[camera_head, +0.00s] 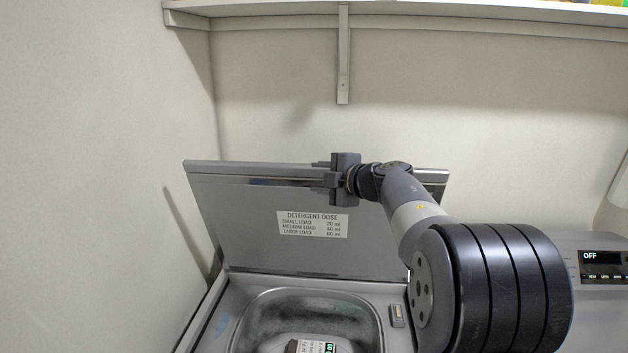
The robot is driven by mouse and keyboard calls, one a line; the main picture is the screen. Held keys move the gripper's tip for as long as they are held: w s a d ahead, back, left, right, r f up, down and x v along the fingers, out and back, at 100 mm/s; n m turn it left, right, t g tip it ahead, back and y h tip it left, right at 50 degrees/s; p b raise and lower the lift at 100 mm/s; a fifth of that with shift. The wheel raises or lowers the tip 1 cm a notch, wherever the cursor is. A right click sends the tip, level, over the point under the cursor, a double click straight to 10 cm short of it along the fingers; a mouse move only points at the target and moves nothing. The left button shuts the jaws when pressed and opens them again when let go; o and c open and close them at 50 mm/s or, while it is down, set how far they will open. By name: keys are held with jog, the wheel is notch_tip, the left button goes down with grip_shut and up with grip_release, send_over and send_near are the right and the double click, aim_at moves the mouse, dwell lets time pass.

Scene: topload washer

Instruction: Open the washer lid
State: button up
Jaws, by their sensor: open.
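The washer lid (245,225) stands raised and steeply tilted at the back of the washer (396,292), with its underside and a white detergent dose label (312,224) facing me. The open drum (270,305) shows below it. My gripper (328,174) is open at the lid's upper edge, a little right of the edge's middle. Its fingers point left along that edge. I cannot tell whether they touch the lid. My arm hides the right part of the lid.
A wall shelf (420,22) with a bracket (343,60) runs above. A side wall (100,180) is close on the left. A control display reading OFF (600,258) is at the right. A labelled item (312,346) shows at the drum's lower edge.

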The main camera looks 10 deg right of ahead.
jog(key=b+v, duration=0.1)
jog(key=v, duration=0.7)
jog(key=shift+a, duration=0.1)
